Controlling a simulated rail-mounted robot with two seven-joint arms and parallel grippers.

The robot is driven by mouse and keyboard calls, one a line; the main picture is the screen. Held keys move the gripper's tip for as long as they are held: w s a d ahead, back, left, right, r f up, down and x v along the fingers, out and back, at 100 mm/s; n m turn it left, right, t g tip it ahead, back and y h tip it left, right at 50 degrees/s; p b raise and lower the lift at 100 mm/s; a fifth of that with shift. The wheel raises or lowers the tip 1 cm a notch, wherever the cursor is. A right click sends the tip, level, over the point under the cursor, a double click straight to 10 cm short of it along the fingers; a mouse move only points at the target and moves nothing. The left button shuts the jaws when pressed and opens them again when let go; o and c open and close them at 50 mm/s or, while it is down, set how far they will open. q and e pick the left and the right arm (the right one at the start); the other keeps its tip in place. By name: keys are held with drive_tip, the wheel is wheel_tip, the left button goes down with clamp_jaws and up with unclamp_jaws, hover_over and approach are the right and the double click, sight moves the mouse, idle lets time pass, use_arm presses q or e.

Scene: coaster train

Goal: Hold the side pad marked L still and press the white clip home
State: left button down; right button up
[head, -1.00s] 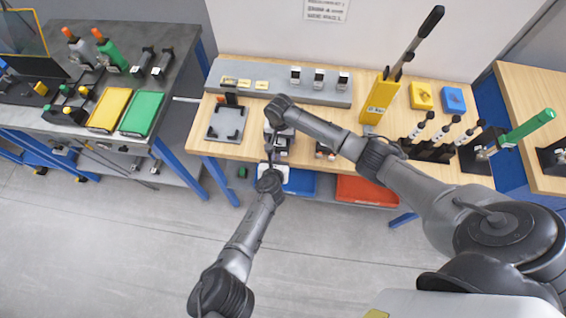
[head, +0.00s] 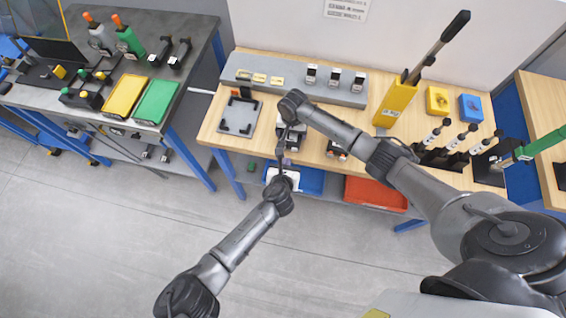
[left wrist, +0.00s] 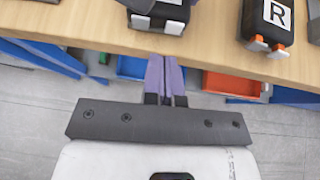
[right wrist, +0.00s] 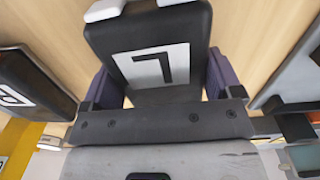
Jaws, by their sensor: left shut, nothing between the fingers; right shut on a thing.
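The black side pad marked L (right wrist: 160,68) lies at the table's front edge, its white label facing up. The right gripper (right wrist: 160,82) is shut on it, one purple finger along each side. A white clip (right wrist: 103,10) sticks out at the pad's end in the right wrist view. In the left wrist view, white clips (left wrist: 140,22) show on the pad's near end. My left gripper (left wrist: 164,62) is shut and empty, its purple fingers pointing at that end with a gap between. In the head view, the arms largely hide the pad.
A second pad marked R (left wrist: 280,18), with white-and-orange clips, lies to the right. A grey tray (head: 240,116) is left of the arms, and a grey rack (head: 345,95) runs behind. A yellow holder (head: 394,103) stands back right. Blue and red bins (head: 375,194) sit below.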

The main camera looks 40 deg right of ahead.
use_arm(q)
drive_tip(key=shift+s+a+r, duration=0.2)
drive_tip(key=shift+s+a, duration=0.15)
drive_tip(key=shift+a, duration=0.25)
drive_tip(key=shift+s+a+r, duration=0.2)
drive_tip(key=shift+s+a, duration=0.1)
drive_tip(key=shift+a, duration=0.25)
use_arm(e)
drive_tip(key=shift+a, duration=0.15)
drive_tip(key=o, duration=0.9)
drive_tip(key=shift+o, duration=0.2)
wheel_tip(320, 180, up, 12)
